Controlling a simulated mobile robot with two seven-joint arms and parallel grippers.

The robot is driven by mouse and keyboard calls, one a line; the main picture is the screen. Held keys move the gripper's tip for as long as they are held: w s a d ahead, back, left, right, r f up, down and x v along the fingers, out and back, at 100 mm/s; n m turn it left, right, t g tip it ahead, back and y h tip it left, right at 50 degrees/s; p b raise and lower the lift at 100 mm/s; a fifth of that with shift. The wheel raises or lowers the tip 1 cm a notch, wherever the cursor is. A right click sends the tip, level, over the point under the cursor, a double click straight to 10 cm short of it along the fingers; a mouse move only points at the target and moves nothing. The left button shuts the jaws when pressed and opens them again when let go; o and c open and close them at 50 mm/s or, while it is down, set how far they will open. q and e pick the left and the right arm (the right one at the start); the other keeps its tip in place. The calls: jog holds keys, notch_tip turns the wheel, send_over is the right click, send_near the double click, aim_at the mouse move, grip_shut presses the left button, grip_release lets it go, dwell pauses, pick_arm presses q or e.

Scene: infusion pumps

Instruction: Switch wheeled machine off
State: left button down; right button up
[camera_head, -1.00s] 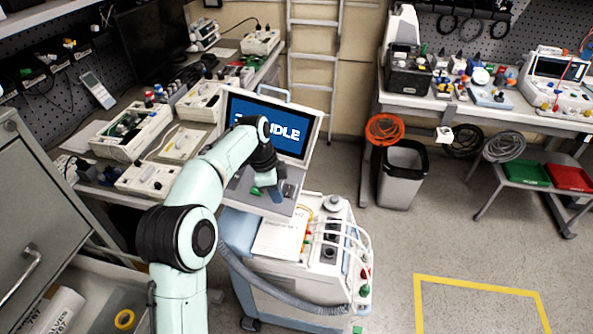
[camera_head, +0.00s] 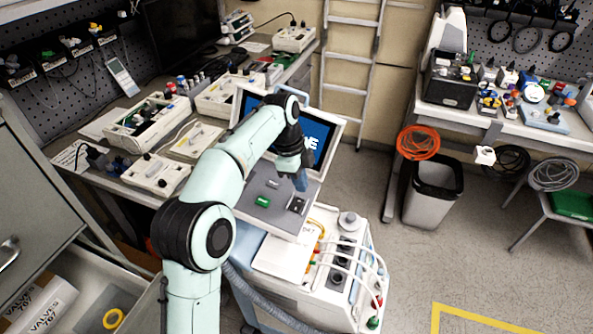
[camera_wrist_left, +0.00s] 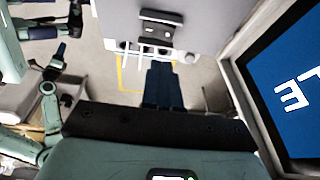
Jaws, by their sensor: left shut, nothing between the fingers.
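The wheeled machine (camera_head: 300,285) stands in the middle of the head view, with a tilted screen (camera_head: 318,140) showing white letters on blue. Its grey panel below the screen bears a green button (camera_head: 262,201) and a black rocker switch (camera_head: 297,204). My left gripper (camera_head: 301,182) is shut and empty, in front of the screen and just above the black switch in the picture. In the left wrist view my shut fingers (camera_wrist_left: 162,84) point toward the panel's edge, with the black switch (camera_wrist_left: 161,27) beyond them and the screen (camera_wrist_left: 290,95) at the right. I see no contact.
A cluttered workbench (camera_head: 95,157) runs along the left. An open drawer (camera_head: 85,300) is at the lower left. A bin (camera_head: 432,195) and another bench stand at the right. The floor right of the machine is clear, with yellow tape (camera_head: 480,315).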

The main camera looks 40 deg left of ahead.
aim_at(302, 202)
pick_arm(q)
jog(key=f, duration=0.5)
jog(key=shift+w+a+b, duration=0.2)
jog(key=shift+a+b, duration=0.1)
jog(key=shift+b, duration=0.05)
pick_arm(e)
jog(key=shift+s+f, duration=0.15)
jog(key=shift+f, duration=0.35)
